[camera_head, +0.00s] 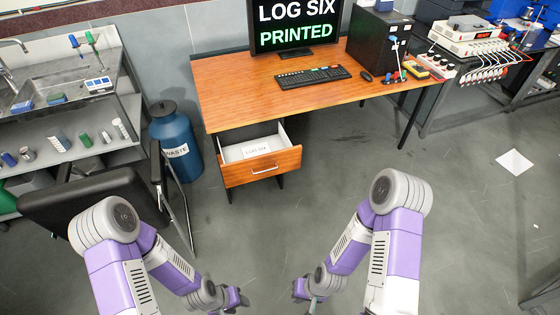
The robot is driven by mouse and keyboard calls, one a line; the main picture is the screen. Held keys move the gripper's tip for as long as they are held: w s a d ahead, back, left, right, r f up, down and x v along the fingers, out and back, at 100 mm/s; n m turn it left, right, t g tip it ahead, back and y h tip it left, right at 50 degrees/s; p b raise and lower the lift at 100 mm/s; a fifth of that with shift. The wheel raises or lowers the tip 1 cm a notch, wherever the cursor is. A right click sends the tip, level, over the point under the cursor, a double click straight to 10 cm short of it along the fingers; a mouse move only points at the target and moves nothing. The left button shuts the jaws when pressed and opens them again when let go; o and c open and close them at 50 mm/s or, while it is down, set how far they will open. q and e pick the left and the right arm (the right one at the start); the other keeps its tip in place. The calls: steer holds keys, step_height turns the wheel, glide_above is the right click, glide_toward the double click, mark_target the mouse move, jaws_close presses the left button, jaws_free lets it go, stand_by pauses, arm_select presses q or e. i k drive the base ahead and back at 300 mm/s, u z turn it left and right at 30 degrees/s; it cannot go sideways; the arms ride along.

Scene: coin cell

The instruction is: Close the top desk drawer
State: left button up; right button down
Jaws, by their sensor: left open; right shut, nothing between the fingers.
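The top desk drawer (262,168) is pulled open below the left end of the wooden desk (230,100). It has a wooden front with a pale handle (265,170). My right gripper (310,300) is also low, to the right of the left one, and touches nothing that I can see. The fingers of both are small and partly cut off.
A black chair (85,200) stands at the left, beside a blue waste bin (174,140). The desk bears a monitor (294,24), keyboard (312,76) and black computer case (376,40). A sink counter is at left, an instrument bench at right. The floor before the drawer is clear.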

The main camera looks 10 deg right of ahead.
mark_target(285, 156)
steer(key=u, duration=0.6)
steer(key=i, duration=1.4)
steer(key=z, duration=0.35)
